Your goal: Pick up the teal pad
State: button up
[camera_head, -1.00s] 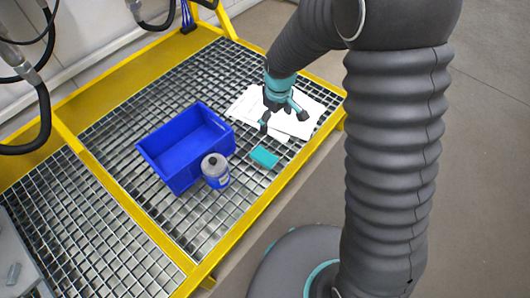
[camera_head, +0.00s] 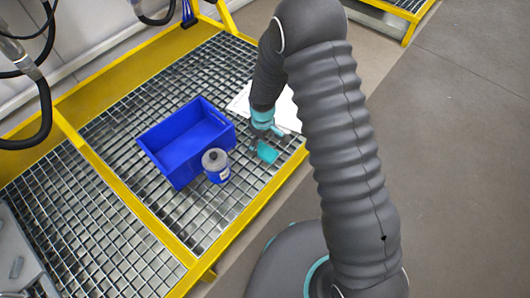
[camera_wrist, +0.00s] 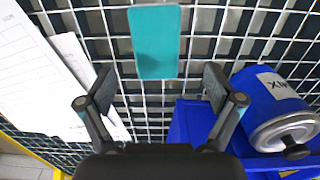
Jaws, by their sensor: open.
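The teal pad (camera_head: 267,153) lies flat on the metal grating, to the right of the blue bottle. In the wrist view the teal pad (camera_wrist: 155,41) is a rounded rectangle at the top middle, ahead of and between the fingers. My gripper (camera_wrist: 159,88) is open, with its two fingers spread and nothing between the tips. In the head view my gripper (camera_head: 262,140) is close over the pad and overlaps part of it. I cannot tell its exact height above the grating.
A blue crate (camera_head: 185,142) stands left of the pad. A blue bottle with a grey cap (camera_head: 216,166) stands beside the crate, near my right finger in the wrist view. White papers (camera_head: 286,108) lie behind my gripper. A yellow frame (camera_head: 246,219) edges the grating.

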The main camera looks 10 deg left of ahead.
aim_at(264, 150)
jog(key=shift+w+f, duration=0.2)
jog(key=shift+f, duration=2.5)
jog(key=c, duration=1)
